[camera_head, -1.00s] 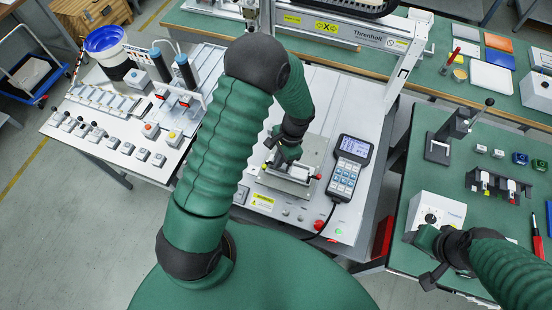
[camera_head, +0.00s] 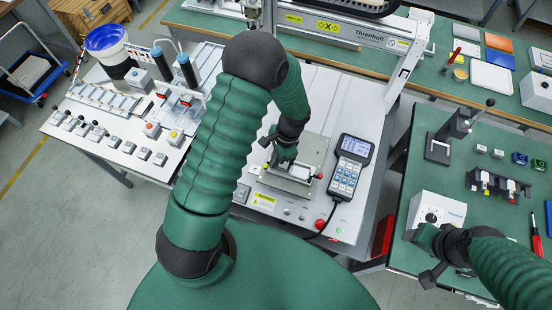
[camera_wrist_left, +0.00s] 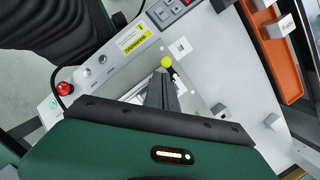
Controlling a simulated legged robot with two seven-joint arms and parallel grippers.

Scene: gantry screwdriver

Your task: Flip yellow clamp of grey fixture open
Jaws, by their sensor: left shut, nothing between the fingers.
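The grey fixture (camera_head: 290,180) sits on a metal plate on the white gantry table, partly hidden under my left gripper. In the left wrist view, a yellow ball knob (camera_wrist_left: 167,62) on a short dark stem shows just beyond the fingertips; I take it for the clamp's end. My left gripper (camera_head: 272,161) is over the fixture's left part, fingers together and empty. In the left wrist view its fingers (camera_wrist_left: 163,88) point at the knob; I cannot tell whether they touch it. My right gripper (camera_head: 428,262) hangs over the green bench at right; its jaw state is unclear.
A handheld control pendant (camera_head: 349,168) lies right of the fixture. A red button (camera_head: 320,224) is at the table's front. The gantry frame (camera_head: 350,32) stands behind. A white box with a dial (camera_head: 436,210) is close to my right gripper.

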